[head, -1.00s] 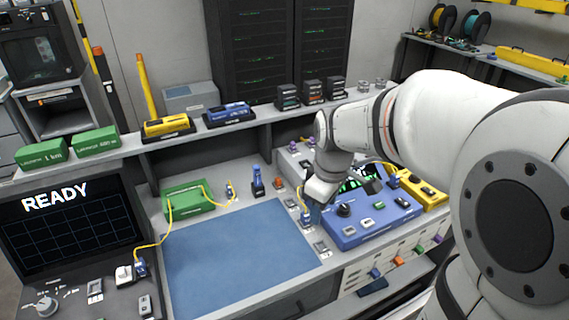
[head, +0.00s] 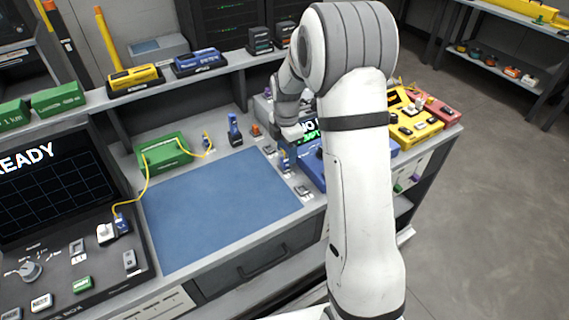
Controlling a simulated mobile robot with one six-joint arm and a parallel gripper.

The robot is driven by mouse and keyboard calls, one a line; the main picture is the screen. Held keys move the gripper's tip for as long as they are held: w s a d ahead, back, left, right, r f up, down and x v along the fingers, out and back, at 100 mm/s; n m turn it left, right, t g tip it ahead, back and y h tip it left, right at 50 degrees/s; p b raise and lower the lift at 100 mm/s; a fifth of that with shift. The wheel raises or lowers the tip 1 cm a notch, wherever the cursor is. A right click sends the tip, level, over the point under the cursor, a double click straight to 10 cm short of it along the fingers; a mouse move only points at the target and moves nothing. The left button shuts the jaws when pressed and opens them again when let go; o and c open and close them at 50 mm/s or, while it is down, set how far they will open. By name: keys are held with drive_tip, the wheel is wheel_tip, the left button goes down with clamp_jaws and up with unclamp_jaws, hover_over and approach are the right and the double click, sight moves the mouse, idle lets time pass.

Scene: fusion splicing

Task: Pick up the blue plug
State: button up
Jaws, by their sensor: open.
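My gripper (head: 287,140) hangs at the right end of the blue mat, pointing down, its fingers small and partly hidden by my arm. A small blue plug (head: 286,163) stands upright just below the fingertips, beside the mat's right edge. I cannot tell whether the fingers are around it or above it. The gripper is open. Other blue plugs are in view: one (head: 121,224) at the left on the dark console with a yellow cable, and one (head: 207,141) at the cable end beside the green box (head: 163,152).
The blue mat (head: 215,205) is bare. A blue upright tool (head: 235,132) stands behind it. The blue device (head: 308,168) is mostly hidden behind my arm, with a yellow device (head: 420,125) and a red one (head: 438,108) to its right. Open floor (head: 480,220) lies at the right.

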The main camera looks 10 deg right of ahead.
sight(285, 159)
wheel_tip(285, 159, down, 5)
drive_tip(key=shift+w+a+r, duration=0.1)
drive_tip(key=shift+w+a, duration=0.05)
drive_tip(key=shift+c, duration=0.4)
drive_tip(key=c, duration=1)
wheel_tip(285, 159, up, 10)
drive_tip(key=o, duration=0.4)
drive_tip(key=c, duration=0.4)
